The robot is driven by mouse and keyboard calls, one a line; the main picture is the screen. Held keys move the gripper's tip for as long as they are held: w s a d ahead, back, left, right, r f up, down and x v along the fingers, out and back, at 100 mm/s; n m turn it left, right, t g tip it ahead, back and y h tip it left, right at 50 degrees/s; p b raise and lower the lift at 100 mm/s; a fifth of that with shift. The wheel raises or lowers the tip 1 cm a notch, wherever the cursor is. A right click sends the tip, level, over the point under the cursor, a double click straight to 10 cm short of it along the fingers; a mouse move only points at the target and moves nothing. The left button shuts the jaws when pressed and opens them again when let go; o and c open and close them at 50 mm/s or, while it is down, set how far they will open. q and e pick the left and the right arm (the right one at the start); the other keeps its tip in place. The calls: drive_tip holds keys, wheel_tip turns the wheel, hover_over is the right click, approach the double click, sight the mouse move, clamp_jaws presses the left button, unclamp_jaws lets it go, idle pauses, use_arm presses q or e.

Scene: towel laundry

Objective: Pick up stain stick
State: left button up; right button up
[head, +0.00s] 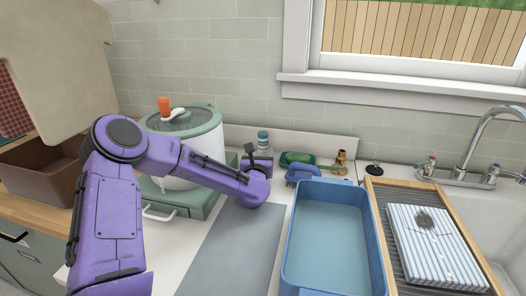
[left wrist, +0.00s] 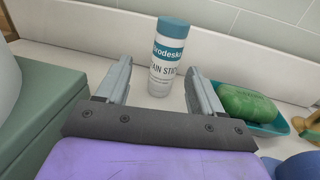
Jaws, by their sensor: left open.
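The stain stick (head: 263,137), a white upright cylinder with a teal cap and label band, stands on the counter near the back wall. It also shows in the left wrist view (left wrist: 165,75), upright just ahead of and between the fingers. My left gripper (left wrist: 159,70) is open, one finger on each side of the stick's line, and does not hold it. In the head view the left gripper (head: 257,162) is small and partly hidden by its own wrist, just in front of the stick. My right gripper is not in view.
A green soap bar (left wrist: 248,102) in a teal dish (left wrist: 268,129) sits close right of the stick. A white pot with green lid (head: 185,125) stands left on a green base (head: 205,207). A blue basin (head: 285,245) and a purple-blue object (head: 301,173) are to the right.

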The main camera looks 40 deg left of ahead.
sight(264, 142)
use_arm(q)
drive_tip(key=x, duration=0.2)
drive_tip(key=p+x, duration=0.1)
drive_tip(key=x, duration=0.4)
drive_tip(key=shift+w+d+r+p, duration=0.2)
drive_tip(key=shift+w+p, duration=0.2)
drive_tip(key=shift+w, duration=0.05)
drive_tip(key=c, duration=1.1)
